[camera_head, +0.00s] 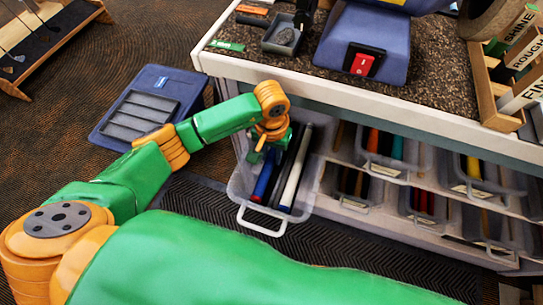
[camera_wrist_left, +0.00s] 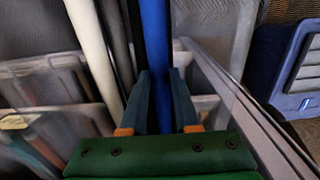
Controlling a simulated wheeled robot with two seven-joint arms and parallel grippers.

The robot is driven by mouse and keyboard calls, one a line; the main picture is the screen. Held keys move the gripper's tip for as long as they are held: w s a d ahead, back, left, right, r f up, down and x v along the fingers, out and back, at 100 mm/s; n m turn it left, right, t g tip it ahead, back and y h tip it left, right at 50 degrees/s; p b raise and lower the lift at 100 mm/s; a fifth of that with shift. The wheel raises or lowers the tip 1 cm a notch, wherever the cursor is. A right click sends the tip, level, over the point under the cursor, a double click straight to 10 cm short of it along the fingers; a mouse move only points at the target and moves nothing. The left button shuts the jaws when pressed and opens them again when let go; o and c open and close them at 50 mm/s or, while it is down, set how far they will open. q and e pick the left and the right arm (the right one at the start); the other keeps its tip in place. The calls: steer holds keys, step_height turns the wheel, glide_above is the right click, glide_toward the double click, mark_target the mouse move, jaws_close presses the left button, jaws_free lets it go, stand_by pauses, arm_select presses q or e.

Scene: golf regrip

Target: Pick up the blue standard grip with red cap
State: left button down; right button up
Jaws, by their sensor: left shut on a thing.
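The blue grip (camera_head: 263,181) lies in an open clear bin (camera_head: 240,190), beside a black grip (camera_head: 281,172) and a white grip (camera_head: 294,176). My left gripper (camera_head: 268,143) reaches down over the bin at the far end of the blue grip. In the left wrist view, the fingers of my left gripper (camera_wrist_left: 160,88) are on both sides of the blue grip (camera_wrist_left: 156,40) and shut on it. The white grip (camera_wrist_left: 92,45) and dark ones stand close to the left. My right gripper is not in view.
The bin is pulled out from a workbench (camera_head: 330,88) with more clear bins (camera_head: 400,152) of coloured grips to its right. A blue machine with a red switch (camera_head: 362,63) stands on top. A blue case (camera_head: 142,112) lies on the floor at left.

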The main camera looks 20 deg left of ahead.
mark_target(272, 158)
arm_select(q)
steer(key=shift+r, duration=0.15)
step_height(272, 158, up, 12)
steer(key=s+d+b, duration=0.1)
steer(key=s+d, duration=0.1)
steer(key=s, duration=0.3)
steer(key=s+d+b, duration=0.1)
steer(key=s+d, duration=0.2)
steer(key=s, duration=0.2)
steer(key=s+d+b, duration=0.1)
steer(key=s+d, duration=0.2)
steer(key=s, duration=0.3)
steer(key=shift+d, duration=0.1)
step_height(272, 158, up, 5)
steer(key=p, duration=0.3)
